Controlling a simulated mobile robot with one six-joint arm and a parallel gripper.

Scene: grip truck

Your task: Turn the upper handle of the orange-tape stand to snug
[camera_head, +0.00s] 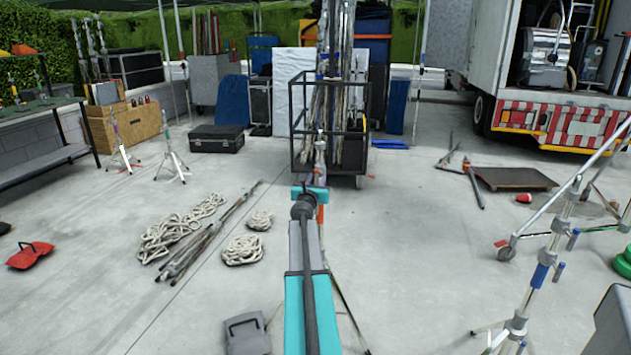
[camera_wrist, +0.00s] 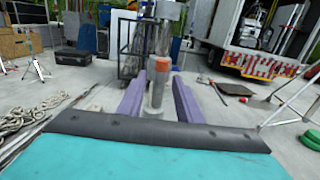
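The orange-tape stand shows in the wrist view as a grey metal column (camera_wrist: 161,38) with an orange band (camera_wrist: 160,64) around it. In the head view, a bit of its orange tape (camera_head: 320,214) shows just right of my gripper (camera_head: 312,183), and my arm hides much of the stand. In the wrist view my gripper (camera_wrist: 158,90) has its two purple fingers apart, one on each side of the column, with small gaps visible. A wider grey collar (camera_wrist: 167,11) sits near the top of the picture. I cannot clearly make out the upper handle.
A black wheeled cart (camera_head: 348,150) with poles stands behind the stand. Coiled ropes (camera_head: 180,230) and poles lie on the floor at left. Another stand with blue tape (camera_head: 540,275) is at right, near the truck (camera_head: 550,115). Concrete between them is mostly clear.

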